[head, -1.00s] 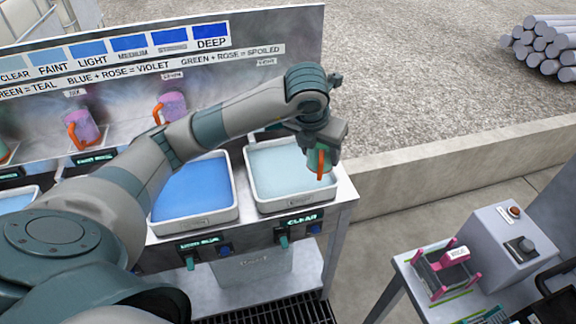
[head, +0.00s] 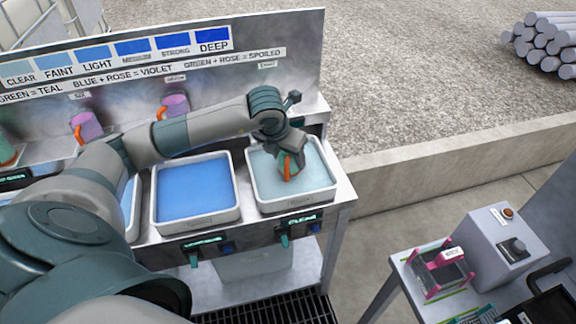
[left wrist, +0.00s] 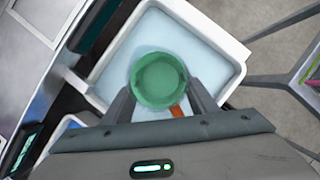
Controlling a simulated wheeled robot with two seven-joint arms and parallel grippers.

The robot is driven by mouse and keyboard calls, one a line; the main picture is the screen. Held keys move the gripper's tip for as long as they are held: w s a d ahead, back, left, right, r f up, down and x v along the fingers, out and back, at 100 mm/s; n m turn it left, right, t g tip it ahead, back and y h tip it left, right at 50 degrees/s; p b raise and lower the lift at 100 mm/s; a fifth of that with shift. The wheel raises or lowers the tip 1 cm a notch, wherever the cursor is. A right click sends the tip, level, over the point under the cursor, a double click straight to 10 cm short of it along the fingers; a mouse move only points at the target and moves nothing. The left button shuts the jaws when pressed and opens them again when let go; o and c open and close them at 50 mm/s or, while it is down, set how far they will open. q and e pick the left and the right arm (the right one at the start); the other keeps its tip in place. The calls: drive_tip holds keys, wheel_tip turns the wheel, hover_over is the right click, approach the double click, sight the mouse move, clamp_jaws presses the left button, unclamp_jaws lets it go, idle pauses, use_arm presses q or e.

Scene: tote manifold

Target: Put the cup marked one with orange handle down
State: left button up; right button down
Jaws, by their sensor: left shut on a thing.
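My left gripper (head: 289,146) is shut on a green cup (head: 296,163) with an orange handle (head: 287,168). The cup is over or in the right-hand tray (head: 260,206), which holds very pale blue liquid and has a CLEAR display below it. In the left wrist view the cup (left wrist: 158,80) sits between the two fingers, its round mouth facing the camera, with the pale liquid around it. I cannot tell whether its base touches the liquid. No number is readable on it. My right gripper is not in view.
A tray of stronger blue liquid (head: 194,188) stands left of the clear one. Pink-violet cups with orange handles stand on the back ledge (head: 88,125) (head: 174,105). A low concrete wall (head: 450,160) runs to the right. A side table holds a grey control box (head: 500,248) and a pink-framed fixture (head: 443,268).

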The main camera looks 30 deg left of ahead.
use_arm(q)
wheel_tip(320, 180, down, 3)
drive_tip(key=shift+r+p, duration=0.15)
drive_tip(key=shift+p, duration=0.6)
drive_tip(key=shift+f, duration=0.55)
drive_tip(key=shift+f, duration=0.15)
drive_tip(key=o, duration=1.1)
drive_tip(key=shift+c, duration=0.2)
drive_tip(key=shift+r, duration=0.25)
